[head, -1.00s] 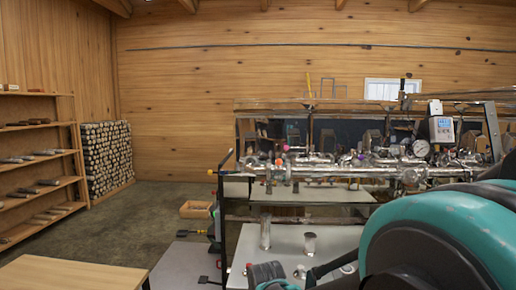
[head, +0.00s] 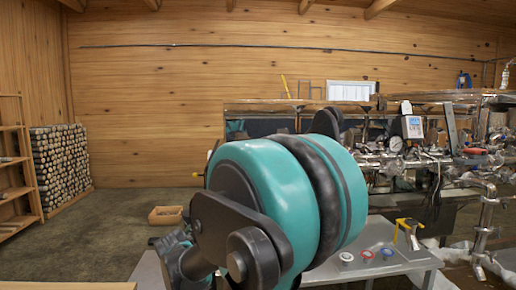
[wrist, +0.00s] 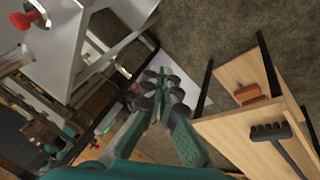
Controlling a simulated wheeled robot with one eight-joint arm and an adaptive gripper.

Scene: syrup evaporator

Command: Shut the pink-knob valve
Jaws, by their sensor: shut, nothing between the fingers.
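My gripper (wrist: 163,88) shows in the wrist view with its dark-padded fingers drawn together, shut and empty. A small pink spot (wrist: 135,87) shows just left of the fingertips; I cannot tell whether it is the valve's knob, or how far behind the fingers it lies. In the head view my large teal arm covers the left part of the evaporator pipework (head: 385,160), and I cannot make out a pink-knob valve there. A red knob (wrist: 22,20) is at the top left of the wrist view.
Small red and blue round parts and a yellow-handled tool (head: 407,232) rest on a grey table (head: 330,268) right of my arm. A wooden bench (wrist: 230,130) with a brown block (wrist: 249,94) and a dark hammer-like tool (wrist: 272,131) is right of my gripper. Open floor lies at left.

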